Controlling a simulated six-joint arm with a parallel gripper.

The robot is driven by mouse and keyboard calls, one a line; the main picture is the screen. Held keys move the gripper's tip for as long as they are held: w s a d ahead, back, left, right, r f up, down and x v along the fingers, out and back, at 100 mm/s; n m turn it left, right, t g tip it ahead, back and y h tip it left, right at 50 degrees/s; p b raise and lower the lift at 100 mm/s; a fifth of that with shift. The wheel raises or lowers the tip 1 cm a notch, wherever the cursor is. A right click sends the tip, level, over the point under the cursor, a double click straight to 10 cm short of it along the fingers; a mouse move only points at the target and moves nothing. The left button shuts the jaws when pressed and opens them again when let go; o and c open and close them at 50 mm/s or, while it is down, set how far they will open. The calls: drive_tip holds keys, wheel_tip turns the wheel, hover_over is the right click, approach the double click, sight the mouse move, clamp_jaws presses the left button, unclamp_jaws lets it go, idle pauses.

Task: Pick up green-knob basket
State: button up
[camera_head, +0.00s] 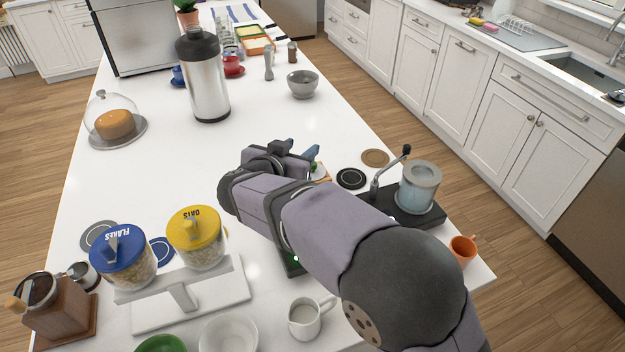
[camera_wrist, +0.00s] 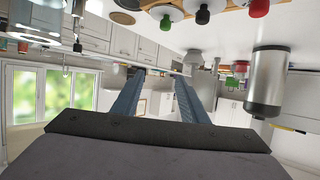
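My gripper (camera_head: 302,150) is over the counter, with its blue fingers pointing away from the head camera. In the wrist view its two fingers (camera_wrist: 158,82) are apart with nothing between them. The green-knob basket (camera_wrist: 166,22) shows at the top of the wrist view, which looks upside down, as a pale round piece with a green knob. It is clear of the fingers, beside a black-knob piece (camera_wrist: 202,15) and a red-knob piece (camera_wrist: 258,8) on a wooden holder. In the head view my arm hides most of this holder; only a bit of green (camera_head: 314,167) shows beside the gripper.
A black-based device with a lever and glass cup (camera_head: 420,188) stands right of my arm. A steel canister (camera_head: 203,80) stands farther back. Yellow-lidded (camera_head: 194,230) and blue-lidded (camera_head: 121,250) jars and a white pitcher (camera_head: 304,318) are nearer. The counter's middle left is clear.

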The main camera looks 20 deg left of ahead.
wheel_tip(320, 180, down, 8)
drive_tip(key=f, duration=0.1)
drive_tip(key=shift+p+x, duration=1.15)
drive_tip(key=shift+x, duration=2.25)
drive_tip(key=shift+r, duration=0.15)
clamp_jaws()
